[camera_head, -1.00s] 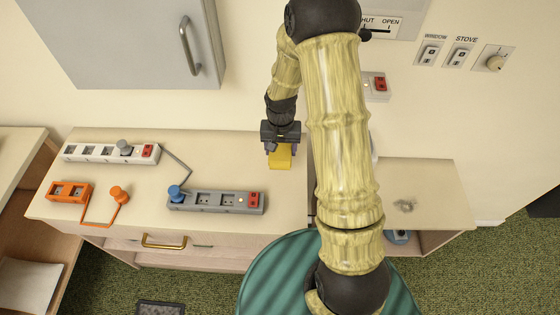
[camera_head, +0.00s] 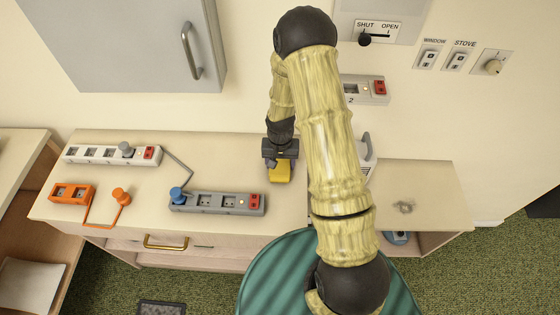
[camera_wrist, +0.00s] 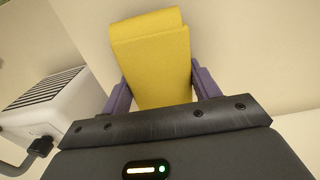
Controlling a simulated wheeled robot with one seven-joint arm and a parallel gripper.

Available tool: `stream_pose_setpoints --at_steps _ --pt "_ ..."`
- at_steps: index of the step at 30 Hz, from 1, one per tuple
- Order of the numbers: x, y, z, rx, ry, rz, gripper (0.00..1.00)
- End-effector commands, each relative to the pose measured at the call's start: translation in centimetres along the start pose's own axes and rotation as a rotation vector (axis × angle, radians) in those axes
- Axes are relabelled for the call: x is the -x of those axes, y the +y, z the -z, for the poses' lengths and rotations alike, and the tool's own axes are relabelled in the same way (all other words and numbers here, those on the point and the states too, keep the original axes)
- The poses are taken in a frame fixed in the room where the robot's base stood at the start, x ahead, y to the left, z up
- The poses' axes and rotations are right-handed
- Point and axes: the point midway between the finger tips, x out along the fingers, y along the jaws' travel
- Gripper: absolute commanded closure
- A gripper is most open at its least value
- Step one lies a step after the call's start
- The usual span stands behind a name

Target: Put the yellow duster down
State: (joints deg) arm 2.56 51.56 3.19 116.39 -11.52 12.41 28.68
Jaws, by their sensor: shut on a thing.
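The yellow duster (camera_head: 280,173) is a folded yellow block below my gripper (camera_head: 279,158), over the right part of the cabinet top (camera_head: 150,185). In the wrist view the duster (camera_wrist: 155,55) sits between the two purple fingers of my gripper (camera_wrist: 160,88), which are shut on it. I cannot tell whether its lower end touches the cabinet top.
A grey power strip (camera_head: 215,203) with a blue plug lies just left of the duster. A white strip (camera_head: 110,153) and an orange socket block (camera_head: 72,193) lie farther left. A white vented box (camera_wrist: 55,105) stands close by in the wrist view.

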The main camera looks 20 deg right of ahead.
Motion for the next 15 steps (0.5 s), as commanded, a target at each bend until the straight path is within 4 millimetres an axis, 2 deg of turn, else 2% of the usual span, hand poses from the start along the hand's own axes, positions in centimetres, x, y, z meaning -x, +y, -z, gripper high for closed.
stream_pose_setpoints --at_steps 9,10,13,15 --pt "-0.37 0.0 0.02 0.0 0.0 0.0 0.64" --pt "-0.3 0.01 0.02 0.001 0.0 0.0 0.35" --pt "-0.26 0.0 0.01 0.001 0.0 0.0 0.17" --pt "-0.26 0.0 0.01 0.001 0.0 0.0 0.17"
